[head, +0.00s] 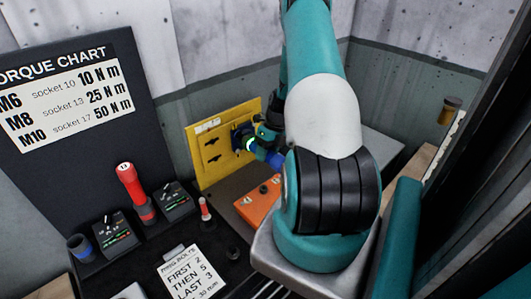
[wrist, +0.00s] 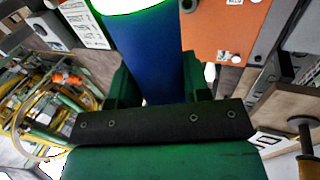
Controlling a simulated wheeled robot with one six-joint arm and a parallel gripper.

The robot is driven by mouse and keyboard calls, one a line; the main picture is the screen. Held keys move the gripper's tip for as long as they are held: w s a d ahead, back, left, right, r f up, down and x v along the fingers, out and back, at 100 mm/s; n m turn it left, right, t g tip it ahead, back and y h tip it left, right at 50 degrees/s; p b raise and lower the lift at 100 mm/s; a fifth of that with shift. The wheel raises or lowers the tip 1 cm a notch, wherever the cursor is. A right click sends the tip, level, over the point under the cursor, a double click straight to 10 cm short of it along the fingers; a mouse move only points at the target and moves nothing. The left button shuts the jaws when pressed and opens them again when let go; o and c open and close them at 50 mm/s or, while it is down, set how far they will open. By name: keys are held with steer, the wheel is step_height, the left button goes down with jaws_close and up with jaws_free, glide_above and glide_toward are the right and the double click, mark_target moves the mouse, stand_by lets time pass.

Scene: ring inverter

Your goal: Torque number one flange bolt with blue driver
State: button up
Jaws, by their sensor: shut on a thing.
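My gripper (wrist: 155,80) is shut on the blue driver (wrist: 148,45), with one green finger on each side of its body. In the head view the blue driver (head: 268,156) is held nearly level against the front of the yellow panel (head: 208,172). A glowing green ring (head: 249,144) shows on the driver; green light also shows at the top of the wrist view. The driver's far end is at or close to a dark fitting (head: 239,134) on the panel. The number one flange bolt cannot be made out, and contact with it cannot be told.
An orange box (head: 252,211) lies below the panel. A red driver (head: 130,182) stands upright at left between two dark display units (head: 113,237). A blue-rimmed cup (head: 80,246), a small red tool (head: 205,209) and a bolt-order note (head: 193,272) are nearby. A torque chart (head: 68,92) hangs behind.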

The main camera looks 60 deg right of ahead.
mark_target(276, 160)
steer(key=shift+s+a+p, duration=0.15)
steer(key=shift+s+a, duration=0.05)
steer(key=shift+s, duration=0.5)
steer(key=shift+s+a+p, duration=0.15)
steer(key=shift+s+a, duration=0.1)
steer(key=shift+s, duration=0.45)
steer(key=shift+s+a+p, duration=0.15)
steer(key=shift+s+a, duration=0.05)
steer(key=shift+s, duration=0.5)
